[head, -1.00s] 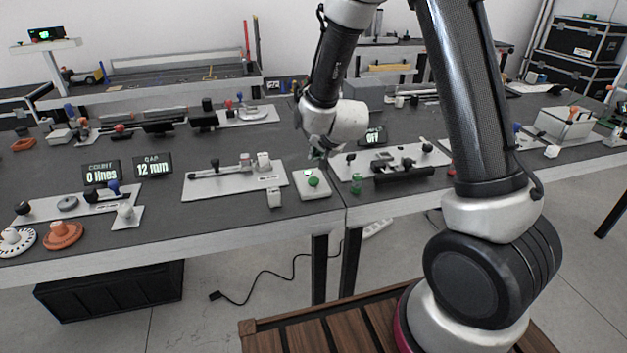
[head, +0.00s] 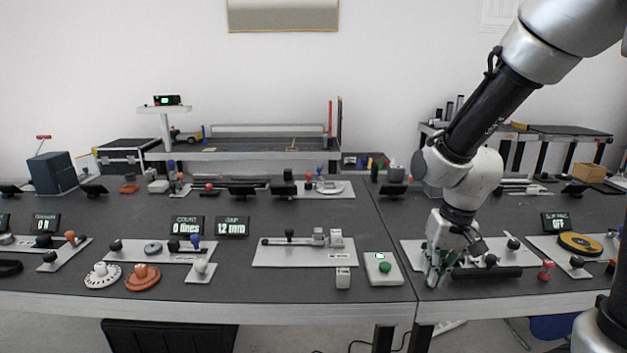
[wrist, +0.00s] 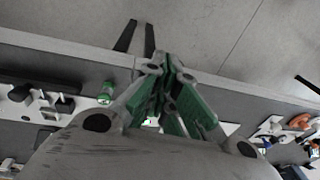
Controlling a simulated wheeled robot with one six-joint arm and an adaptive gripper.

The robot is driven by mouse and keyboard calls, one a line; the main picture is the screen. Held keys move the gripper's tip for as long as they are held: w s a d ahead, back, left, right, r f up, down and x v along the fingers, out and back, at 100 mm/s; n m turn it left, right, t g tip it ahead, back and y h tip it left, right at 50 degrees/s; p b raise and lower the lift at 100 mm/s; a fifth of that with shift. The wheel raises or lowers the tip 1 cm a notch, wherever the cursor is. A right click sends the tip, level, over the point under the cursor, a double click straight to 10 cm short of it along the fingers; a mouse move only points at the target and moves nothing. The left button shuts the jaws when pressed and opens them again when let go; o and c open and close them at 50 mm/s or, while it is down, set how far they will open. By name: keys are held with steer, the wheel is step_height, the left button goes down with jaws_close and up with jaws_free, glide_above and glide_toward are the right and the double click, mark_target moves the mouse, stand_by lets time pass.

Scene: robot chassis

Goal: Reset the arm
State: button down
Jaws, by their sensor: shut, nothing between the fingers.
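My gripper (head: 440,268) is at the right part of the near table in the head view, pointing down over the left end of a light plate with dark parts. Its green-padded fingers are together and hold nothing. In the wrist view the shut fingers of my gripper (wrist: 165,92) show in the middle, over the table's front edge. I cannot tell whether the fingertips touch the table. My arm reaches in from the upper right of the head view, bent at the elbow.
A plate with a green button (head: 385,267) lies just left of my gripper. A black bar (head: 487,272) and a red knob (head: 546,270) lie to its right. The long grey table (head: 330,207) carries several fixtures and small displays.

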steer(key=s+d+r+t, duration=0.1)
steer(key=s+d+r, duration=0.4)
steer(key=s+r, duration=0.2)
steer(key=s+d+r+t+h, duration=0.1)
steer(key=s+d+r+t, duration=0.1)
steer(key=s+d+r, duration=0.3)
steer(key=v, duration=0.4)
steer(key=shift+s+r, duration=0.25)
steer(key=shift+s, duration=0.05)
